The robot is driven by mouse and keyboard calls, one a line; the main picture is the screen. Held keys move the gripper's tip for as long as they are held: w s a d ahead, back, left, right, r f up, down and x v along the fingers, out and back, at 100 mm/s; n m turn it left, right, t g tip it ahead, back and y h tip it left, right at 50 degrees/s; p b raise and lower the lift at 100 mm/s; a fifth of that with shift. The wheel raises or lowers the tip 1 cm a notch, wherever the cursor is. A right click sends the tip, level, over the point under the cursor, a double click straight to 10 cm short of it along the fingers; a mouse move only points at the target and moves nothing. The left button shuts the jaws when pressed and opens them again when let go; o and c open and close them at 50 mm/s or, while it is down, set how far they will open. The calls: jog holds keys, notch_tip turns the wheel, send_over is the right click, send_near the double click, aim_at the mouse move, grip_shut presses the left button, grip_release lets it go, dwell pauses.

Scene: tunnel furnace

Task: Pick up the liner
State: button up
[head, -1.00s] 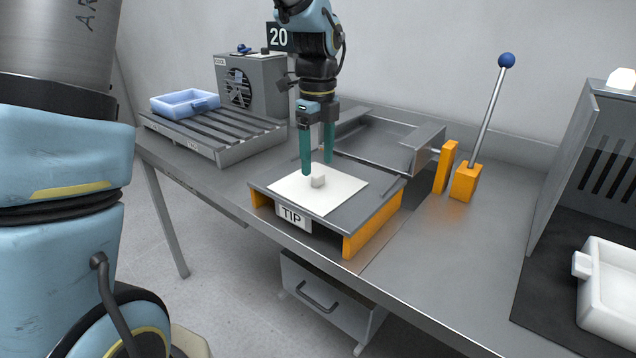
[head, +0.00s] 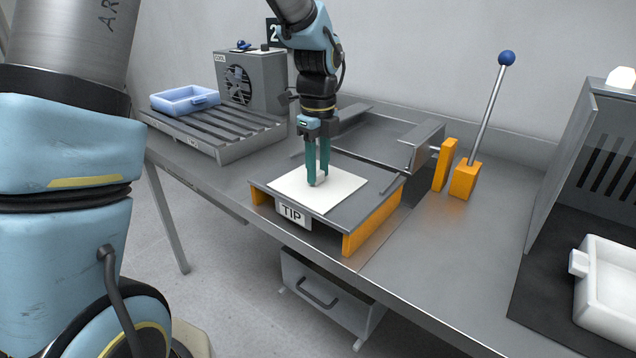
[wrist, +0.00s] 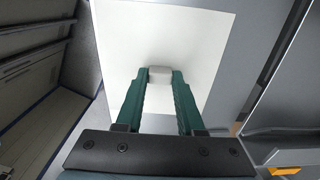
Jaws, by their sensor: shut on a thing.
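The liner is a flat white square sheet (head: 338,196) with a small raised tab (wrist: 160,74) near its middle. It lies on the grey platform marked TIP (head: 362,217). My gripper (head: 318,181) points down over the sheet, and its green fingers are shut on the tab. The wrist view also shows my gripper (wrist: 160,78) with a fingertip on each side of the tab. The sheet appears to rest flat on the platform. In the head view the fingers hide most of the tab.
A grey metal tray (head: 385,140) stands behind the platform. A lever with a blue knob (head: 506,58) and orange blocks (head: 464,182) are to its right. A slatted rack (head: 225,135) with a blue tray (head: 185,100) is at the left. A white tray (head: 606,285) sits at the far right.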

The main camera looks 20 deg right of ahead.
grip_shut()
